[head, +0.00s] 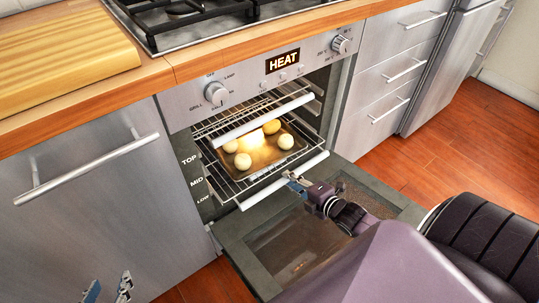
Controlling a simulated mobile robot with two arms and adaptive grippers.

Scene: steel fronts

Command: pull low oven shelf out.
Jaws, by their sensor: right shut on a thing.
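The oven (330,95) is open, with its door (255,235) folded down. The lower wire shelf (250,197) has a pale front bar (283,181) that sits over the inner edge of the door. My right gripper (298,184) is shut on this bar, right of its middle. A baking tray (262,172) with several pale round pieces of food (243,161) is inside, seen below and past the upper shelf bar (262,119). My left gripper (108,290) is at the bottom left, open and empty, with its fingers apart and partly cut off by the frame.
TOP, MID and LOW labels mark the oven's left side. A drawer or cabinet with a long handle (95,170) is at the left, and drawers (395,75) are at the right. A cutting board (60,60) and hob (200,20) are above. Wooden floor (470,135) is clear at right.

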